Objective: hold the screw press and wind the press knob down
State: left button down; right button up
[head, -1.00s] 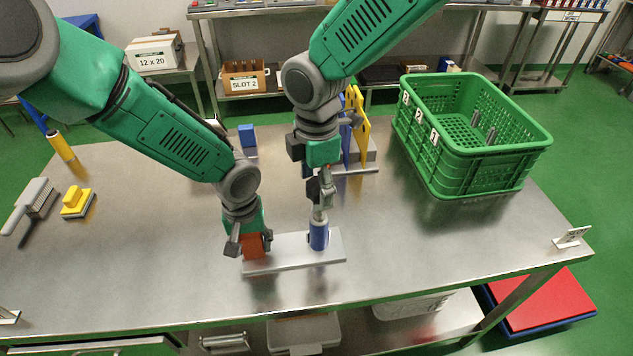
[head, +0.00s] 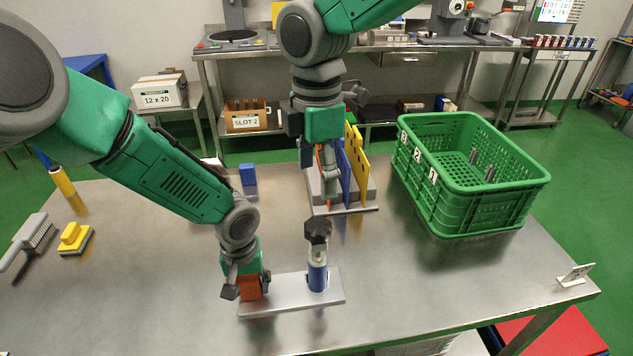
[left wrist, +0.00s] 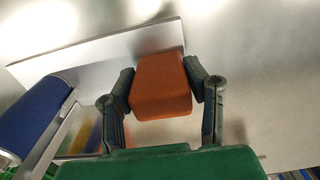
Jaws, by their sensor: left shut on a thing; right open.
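The screw press has a flat metal base plate (head: 284,299), an orange block (head: 250,288) at its left end and a blue cylinder (head: 317,277) near its right end. A dark press knob (head: 318,231) stands on a post above the cylinder. My left gripper (head: 246,287) is shut on the orange block; the left wrist view shows the block (left wrist: 160,85) between its fingers and the cylinder (left wrist: 32,115) at left. My right gripper (head: 318,170) is open, above and apart from the knob in the picture. Its fingers partly overlap the rack behind.
A rack with blue and yellow upright plates (head: 357,165) stands behind the press. A green crate (head: 470,205) is at the right. A brush (head: 28,238) and a yellow-handled block (head: 74,238) lie at the left.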

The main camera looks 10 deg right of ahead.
pick_arm(q)
jog(key=c, duration=0.8)
grip_release()
